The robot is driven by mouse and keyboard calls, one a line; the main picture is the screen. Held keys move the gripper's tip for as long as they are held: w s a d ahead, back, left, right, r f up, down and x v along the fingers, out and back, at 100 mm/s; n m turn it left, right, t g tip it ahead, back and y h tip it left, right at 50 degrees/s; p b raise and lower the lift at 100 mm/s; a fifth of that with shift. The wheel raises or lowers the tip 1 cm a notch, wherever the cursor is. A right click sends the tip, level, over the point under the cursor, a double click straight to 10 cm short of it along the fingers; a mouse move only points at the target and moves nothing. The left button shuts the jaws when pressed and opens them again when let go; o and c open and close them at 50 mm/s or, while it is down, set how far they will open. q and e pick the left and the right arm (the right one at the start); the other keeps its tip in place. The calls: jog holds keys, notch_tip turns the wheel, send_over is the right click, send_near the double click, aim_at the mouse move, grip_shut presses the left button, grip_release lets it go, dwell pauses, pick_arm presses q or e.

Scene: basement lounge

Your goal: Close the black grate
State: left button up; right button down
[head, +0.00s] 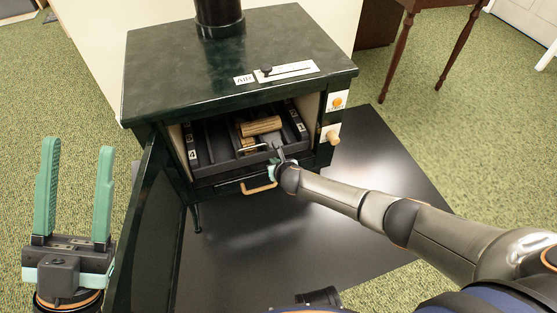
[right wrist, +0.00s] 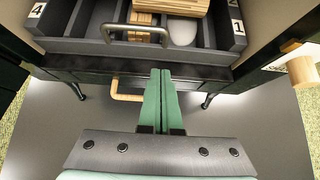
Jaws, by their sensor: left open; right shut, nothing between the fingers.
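The black grate (head: 215,166) is a dark slatted tray with number labels, in the open firebox of the dark green stove. Its front edge lies near the front of the opening; it also shows at the top of the right wrist view (right wrist: 75,46). A metal bar handle (right wrist: 135,28) stands at its front. My right gripper (head: 277,152) is at the front of the grate, right of the handle in the head view. In the right wrist view its shut, empty fingers (right wrist: 160,72) point at the grate's front edge; contact is unclear. My left gripper (head: 76,145) is open and empty, left of the stove.
A wooden log (head: 260,126) lies in the grate. The stove door (head: 147,235) stands open on the left, beside my left gripper. A lower wooden handle (head: 259,188) and a round knob (head: 333,137) stick out. A black floor plate (head: 375,175) lies under the stove.

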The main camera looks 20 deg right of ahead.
pick_arm(q)
jog(key=w+f+n+g+y+p, duration=0.1)
jog(key=w+f+n+y, duration=0.2)
jog(key=f, duration=0.3)
jog(key=w+a+f+n+g+y+p, duration=0.1)
jog(key=w+f+n+g+y, duration=0.1)
jog(key=w+f+n+y, duration=0.2)
jog(key=shift+a+f+y+p, duration=0.25)
jog(key=shift+f+y+p, duration=0.1)
jog(key=shift+f+y, duration=0.65)
pick_arm(e)
jog(key=shift+v, duration=2.65)
jog(key=shift+f, duration=0.1)
